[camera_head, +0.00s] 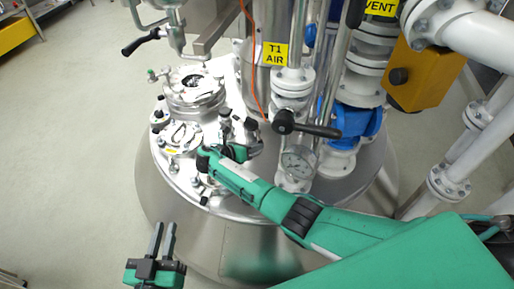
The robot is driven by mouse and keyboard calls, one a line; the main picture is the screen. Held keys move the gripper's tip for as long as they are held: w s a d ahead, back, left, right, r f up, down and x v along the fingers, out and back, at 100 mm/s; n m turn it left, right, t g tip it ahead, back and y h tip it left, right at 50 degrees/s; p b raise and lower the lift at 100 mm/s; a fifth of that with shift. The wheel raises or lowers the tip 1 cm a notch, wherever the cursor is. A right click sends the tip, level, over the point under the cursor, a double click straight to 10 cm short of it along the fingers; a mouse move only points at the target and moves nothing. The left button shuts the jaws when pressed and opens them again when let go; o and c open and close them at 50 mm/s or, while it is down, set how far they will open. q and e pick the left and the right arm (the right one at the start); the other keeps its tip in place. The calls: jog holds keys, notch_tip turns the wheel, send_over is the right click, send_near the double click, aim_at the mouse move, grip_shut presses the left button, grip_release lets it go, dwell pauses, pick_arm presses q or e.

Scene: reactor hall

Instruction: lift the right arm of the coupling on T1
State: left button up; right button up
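The steel vessel T1 (225,235) fills the middle of the head view, with fittings on its lid. My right arm comes in from the lower right, and my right gripper (246,148) is at the lid among small dark and silver fittings. The coupling (226,124) appears to be the small silver fitting just beyond that gripper. Its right arm cannot be made out clearly, and I cannot tell whether the gripper touches it. The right fingertips are too small and partly hidden to read. My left gripper (162,240) is open and empty, in front of the vessel at the lower left.
A pipe with a yellow "T1 AIR" label (274,54) rises behind. A round port (194,88) and a smaller one (181,138) sit to the left.

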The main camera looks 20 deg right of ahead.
jog(key=shift+w+d+f, duration=0.2)
jog(key=shift+d, duration=0.45)
pick_arm(q)
jog(key=shift+w+a+r+t, duration=0.15)
jog(key=shift+r+t, duration=0.15)
jog(key=shift+r, duration=0.15)
jog(key=shift+w+a+r+t, duration=0.15)
jog(key=shift+r+t, duration=0.15)
jog(key=shift+r, duration=0.15)
pick_arm(e)
grip_shut()
jog(key=shift+r, duration=0.1)
pick_arm(q)
jog(key=s+f+g+y+p, duration=0.1)
jog(key=s+f+g+p, duration=0.1)
jog(key=s+f+g, duration=0.2)
notch_tip(320, 180, down, 4)
jog(key=shift+d+f+g, duration=0.1)
jog(key=shift+d+g, duration=0.2)
jog(key=shift+g, duration=0.7)
pick_arm(e)
jog(key=shift+s+d+n+h, duration=0.1)
jog(key=shift+s+n+h, duration=0.15)
jog(key=shift+n, duration=0.25)
grip_release()
